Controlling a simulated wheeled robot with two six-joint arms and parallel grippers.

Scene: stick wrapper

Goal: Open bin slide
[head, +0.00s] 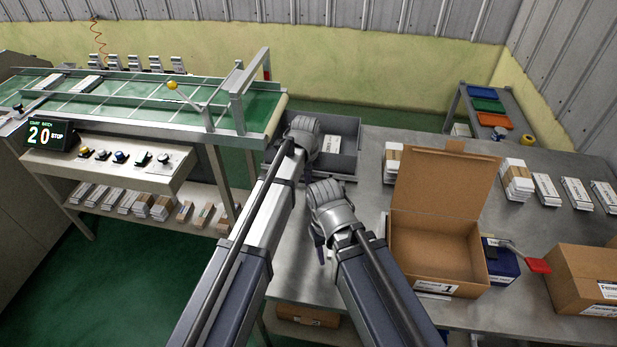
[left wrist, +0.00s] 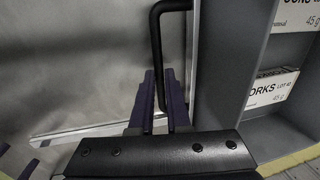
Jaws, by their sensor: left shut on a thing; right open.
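The grey bin (head: 345,126) stands at the end of the conveyor, beside the metal table. White printed packs (head: 334,143) lie in it and also show at the right of the left wrist view (left wrist: 270,88). A black bar handle (left wrist: 157,45) sits by the grey bin wall (left wrist: 215,60) in the left wrist view. My left gripper (left wrist: 160,100) is shut on this handle; in the head view its wrist partly hides the bin. My right gripper (head: 322,252) is open and empty over the table's left part, in front of the bin.
The green conveyor (head: 150,92) with a metal frame is at the left. An open cardboard box (head: 437,240) stands on the table (head: 370,170), with a closed box (head: 590,275) at the right. Stacks of packs (head: 515,180) stand behind.

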